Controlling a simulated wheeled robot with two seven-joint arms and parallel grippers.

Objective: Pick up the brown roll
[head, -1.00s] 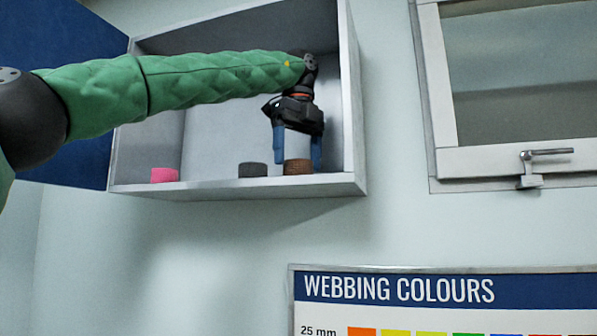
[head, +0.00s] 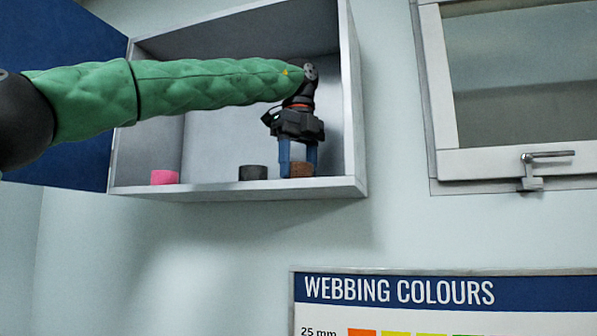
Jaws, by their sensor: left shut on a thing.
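The brown roll (head: 301,170) stands on the floor of the open wall cabinet, near its right end. My left gripper (head: 299,164) points down over it with blue fingers on either side, shut on the roll. Part of the roll is hidden behind the left finger. The roll appears to be at the level of the cabinet floor; I cannot tell whether it is clear of it. My right gripper is not in view.
A dark grey roll (head: 252,172) is close to the left of the brown roll, and a pink roll (head: 164,177) is farther left. The white cabinet (head: 354,120) has a right side wall near my gripper. Its blue door (head: 50,100) is open at left.

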